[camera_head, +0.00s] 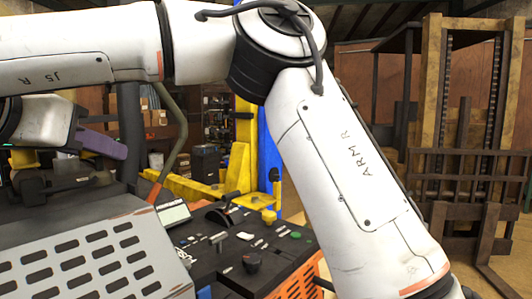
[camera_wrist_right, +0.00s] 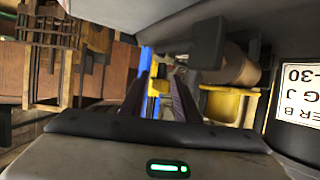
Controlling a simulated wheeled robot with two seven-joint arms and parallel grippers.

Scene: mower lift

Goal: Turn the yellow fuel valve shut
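My right gripper shows at the left of the head view, where its purple fingers (camera_head: 103,144) point right above the dark machine parts. In the right wrist view the two dark ridged fingers (camera_wrist_right: 160,102) stand apart with a gap between them, and I see nothing held. A small yellow piece (camera_wrist_right: 158,88) shows through that gap, in front of a blue post. I cannot tell whether it is the fuel valve or part of the yellow lift behind. I cannot make out the valve for certain in the head view; my right arm covers much of it. My left gripper is out of view.
A grey slotted cover (camera_head: 85,262) and a dark control panel (camera_head: 245,250) with levers and knobs lie below. A yellow lift frame (camera_head: 195,188) stands behind. A rusty forklift mast (camera_head: 455,120) is at right. A white label plate (camera_wrist_right: 296,90) is close in the wrist view.

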